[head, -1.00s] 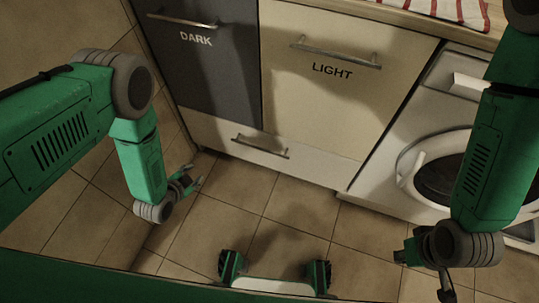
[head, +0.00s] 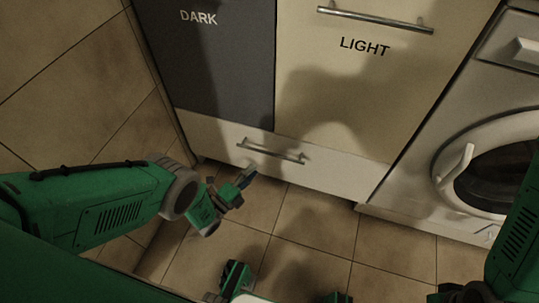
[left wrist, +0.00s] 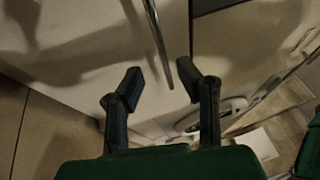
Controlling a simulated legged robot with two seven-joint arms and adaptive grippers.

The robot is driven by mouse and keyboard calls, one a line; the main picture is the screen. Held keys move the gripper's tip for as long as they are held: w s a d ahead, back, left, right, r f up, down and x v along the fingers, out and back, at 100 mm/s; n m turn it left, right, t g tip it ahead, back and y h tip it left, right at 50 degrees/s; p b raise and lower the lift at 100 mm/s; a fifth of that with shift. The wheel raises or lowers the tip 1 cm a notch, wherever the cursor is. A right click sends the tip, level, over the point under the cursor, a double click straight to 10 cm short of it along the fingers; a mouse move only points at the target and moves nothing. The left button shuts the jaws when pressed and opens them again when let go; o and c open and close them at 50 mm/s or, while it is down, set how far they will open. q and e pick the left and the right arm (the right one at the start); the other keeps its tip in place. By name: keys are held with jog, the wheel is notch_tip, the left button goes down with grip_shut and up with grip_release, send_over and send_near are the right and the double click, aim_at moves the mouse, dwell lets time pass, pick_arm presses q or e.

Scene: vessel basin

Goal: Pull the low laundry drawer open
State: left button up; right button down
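The low drawer (head: 335,170) is a wide white front beneath the DARK and LIGHT panels, and it looks shut. Its metal bar handle (head: 272,151) runs across the upper middle. My left gripper (head: 245,178) is just in front of and below the handle's left part. In the left wrist view the left gripper (left wrist: 160,80) is open, with two dark fingers apart. A metal bar, apparently the drawer handle (left wrist: 156,38), reaches toward the gap between them; contact cannot be told. My right gripper (head: 465,292) is at the lower right edge, partly cut off.
Above the drawer are the dark grey DARK front (head: 220,65) and the cream LIGHT front (head: 350,90) with its own handle (head: 375,20). A washing machine (head: 455,110) stands at the right. The tiled floor (head: 310,230) before the drawer is clear.

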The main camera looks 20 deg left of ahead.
aim_at(269, 154)
pick_arm(q)
jog(key=b+x, duration=0.2)
jog(key=x, duration=0.6)
jog(key=shift+w, duration=0.2)
jog(key=shift+w+d, duration=0.15)
jog(key=shift+w, duration=0.05)
jog(key=shift+r, duration=0.1)
grip_shut()
